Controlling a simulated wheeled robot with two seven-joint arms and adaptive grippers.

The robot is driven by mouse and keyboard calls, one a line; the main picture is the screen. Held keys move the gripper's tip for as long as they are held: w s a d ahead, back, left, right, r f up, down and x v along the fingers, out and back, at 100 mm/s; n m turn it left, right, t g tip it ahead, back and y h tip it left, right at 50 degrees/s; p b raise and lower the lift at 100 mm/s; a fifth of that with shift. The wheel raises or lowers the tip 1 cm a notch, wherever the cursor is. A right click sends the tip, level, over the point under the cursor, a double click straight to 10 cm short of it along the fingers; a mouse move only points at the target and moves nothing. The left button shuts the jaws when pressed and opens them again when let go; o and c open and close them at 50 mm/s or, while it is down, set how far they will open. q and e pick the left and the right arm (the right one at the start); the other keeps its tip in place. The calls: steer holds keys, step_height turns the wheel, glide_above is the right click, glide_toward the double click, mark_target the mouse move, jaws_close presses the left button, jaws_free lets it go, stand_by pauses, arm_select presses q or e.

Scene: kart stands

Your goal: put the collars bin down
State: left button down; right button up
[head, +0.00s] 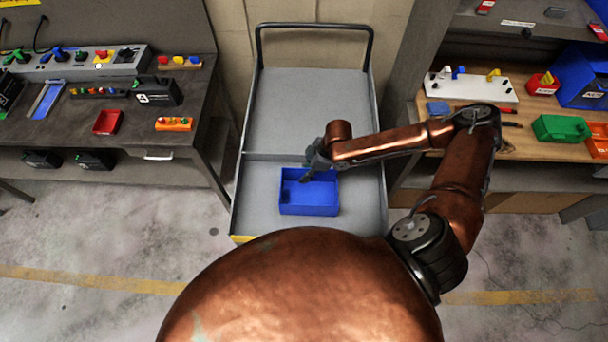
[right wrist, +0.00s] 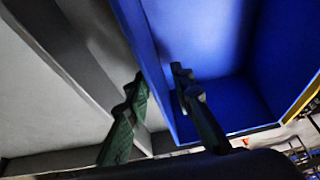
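The blue collars bin (head: 309,209) is at the front part of the grey cart, level and open at the top. I see no collars inside it. My right gripper (head: 306,179) reaches in from the right to the bin's back left edge. In the right wrist view, the fingers (right wrist: 158,85) stand on either side of the bin's blue wall (right wrist: 135,35), one outside and one inside, close against it. I cannot tell whether the bin's bottom touches the cart. My left gripper is not in view.
The cart (head: 310,100) has a raised rim, a cross divider and a dark handle at the back. A dark workbench (head: 180,100) with a red tray (head: 108,122) stands left. A wooden bench at right holds a green bin (head: 561,128) and a blue box (head: 583,78).

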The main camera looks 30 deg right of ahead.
steer(key=p+v, duration=0.1)
steer(key=v, duration=0.9)
steer(key=shift+d+r, duration=0.15)
steer(key=shift+r, duration=0.2)
